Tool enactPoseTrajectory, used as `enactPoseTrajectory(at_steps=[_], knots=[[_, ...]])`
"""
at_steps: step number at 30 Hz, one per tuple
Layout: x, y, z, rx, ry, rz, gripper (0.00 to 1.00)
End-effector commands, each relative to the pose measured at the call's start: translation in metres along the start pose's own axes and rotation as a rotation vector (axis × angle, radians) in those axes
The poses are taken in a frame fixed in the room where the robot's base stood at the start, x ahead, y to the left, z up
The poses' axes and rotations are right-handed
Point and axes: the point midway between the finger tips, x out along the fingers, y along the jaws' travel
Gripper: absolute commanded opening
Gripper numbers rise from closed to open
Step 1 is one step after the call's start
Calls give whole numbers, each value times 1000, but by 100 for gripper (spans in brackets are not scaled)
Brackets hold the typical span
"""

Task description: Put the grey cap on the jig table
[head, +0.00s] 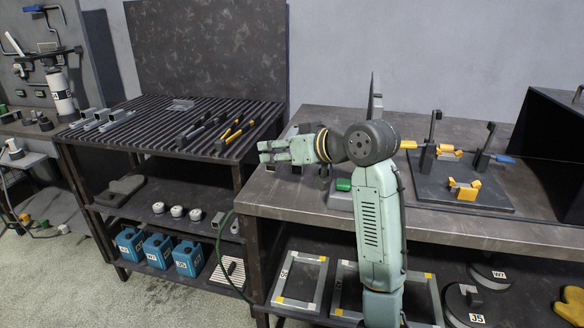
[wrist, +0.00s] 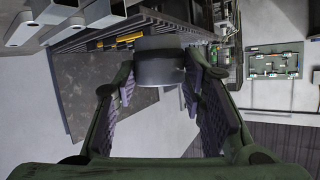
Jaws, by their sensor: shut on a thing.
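My gripper (head: 264,151) points left in the head view, above the gap between the slatted bench and the table on the right. In the wrist view my gripper (wrist: 158,85) is shut on a dark grey, round cap (wrist: 160,62), held between the fingertips. I cannot make out the cap in the head view. The table on the right (head: 290,205), which I take for the jig table, has a dark worn top and carries a dark plate (head: 425,190) with upright posts and yellow and blue clamps.
The slatted bench (head: 150,142) at left holds grey bars and yellow-handled tools. A green-topped block (head: 343,185) stands on the table beside my arm. A dark box (head: 555,150) stands at its right end. Bare table shows at the front left edge.

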Motion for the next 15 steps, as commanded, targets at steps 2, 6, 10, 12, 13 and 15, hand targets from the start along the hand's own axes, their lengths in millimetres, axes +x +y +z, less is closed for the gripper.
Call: enactPoseTrajectory(at_steps=[2, 6, 10, 12, 13, 15], knots=[[5, 2, 13, 3, 0, 0, 7], [11, 4, 26, 1, 1, 1, 7], [17, 6, 41, 2, 0, 1, 7], [21, 8, 51, 3, 0, 2, 7], [23, 8, 55, 3, 0, 1, 7], [26, 8, 62, 1, 0, 1, 7]])
